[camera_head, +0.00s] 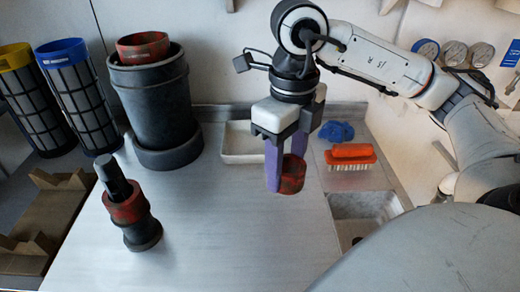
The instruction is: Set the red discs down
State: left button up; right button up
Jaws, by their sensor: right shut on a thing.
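My right gripper (281,176) hangs down over the metal worktop with its purple fingers shut on a red disc (293,175). The disc looks like a thick ring and part of it is hidden behind a finger. A second red disc (143,44) rests on the top of the large dark cylinder (155,100) at the back left. A third red ring (124,209) sits around a black stepped post (140,232) at the front left. My left gripper is not in view.
A white tray (240,157) stands behind my right gripper. An orange brush (350,155) and a blue cloth (336,131) lie to its right, above a sink (362,208). Yellow-rimmed (30,100) and blue-rimmed (77,100) filters stand at left. The middle worktop (240,235) is clear.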

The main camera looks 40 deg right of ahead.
jog(key=w+d, duration=0.4)
jog(key=w, duration=0.1)
jog(key=w+d+f, duration=0.1)
jog(key=w+d, duration=0.3)
jog(key=w, duration=0.1)
jog(key=w+d, duration=0.4)
jog(key=w, duration=0.1)
jog(key=shift+d+f+p, duration=0.3)
jog(key=shift+d, duration=0.1)
notch_tip(320, 180, down, 5)
jog(key=shift+f+b, duration=0.1)
jog(key=shift+b, duration=0.25)
jog(key=shift+w+d+f, duration=0.1)
jog(key=shift+d+f, duration=0.05)
jog(key=shift+f, duration=0.1)
jog(key=o, duration=1.1)
jog(key=shift+c, duration=0.2)
